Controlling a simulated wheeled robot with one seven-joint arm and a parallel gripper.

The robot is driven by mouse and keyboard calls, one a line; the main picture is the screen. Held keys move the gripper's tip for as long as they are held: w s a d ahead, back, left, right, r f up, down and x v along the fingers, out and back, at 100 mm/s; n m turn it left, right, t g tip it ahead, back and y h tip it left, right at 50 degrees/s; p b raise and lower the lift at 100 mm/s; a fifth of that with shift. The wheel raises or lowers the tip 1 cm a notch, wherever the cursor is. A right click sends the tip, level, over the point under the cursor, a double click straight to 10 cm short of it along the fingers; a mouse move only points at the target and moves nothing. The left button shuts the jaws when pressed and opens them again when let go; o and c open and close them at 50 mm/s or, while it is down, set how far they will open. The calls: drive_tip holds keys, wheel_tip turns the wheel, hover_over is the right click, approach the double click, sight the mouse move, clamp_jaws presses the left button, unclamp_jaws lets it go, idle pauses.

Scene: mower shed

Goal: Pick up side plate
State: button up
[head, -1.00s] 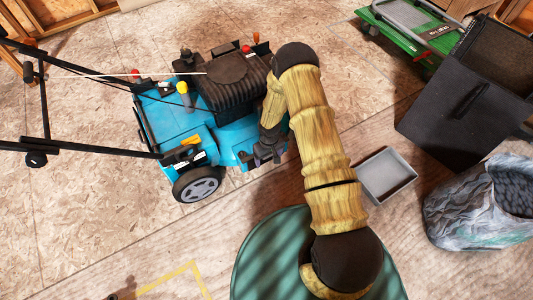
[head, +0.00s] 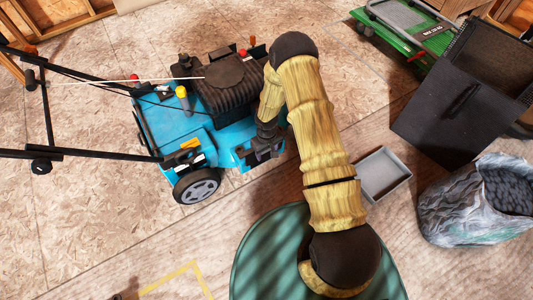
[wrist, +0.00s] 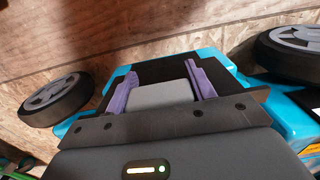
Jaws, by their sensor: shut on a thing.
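The side plate looks to be the flat grey piece (wrist: 161,96) between my gripper's fingers in the wrist view. My gripper (wrist: 160,78), with purple fingers, is shut on it, one finger along each side. Behind it is a black area in the mower's blue side; I cannot tell whether the plate still touches the mower. In the head view my gripper (head: 264,152) is low at the right side of the blue mower (head: 172,121), and the plate is hidden there.
The mower's wheel (head: 196,186) is left of my gripper; another wheel (wrist: 290,52) shows in the wrist view. A grey tray (head: 384,174), a black box (head: 440,125), a crumpled grey sack (head: 450,212) and a green round top (head: 262,250) are to the right and in front.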

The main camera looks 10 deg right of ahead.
drive_tip(key=shift+r+p, duration=0.85)
drive_tip(key=shift+r, duration=1.5)
drive_tip(key=shift+r, duration=0.1)
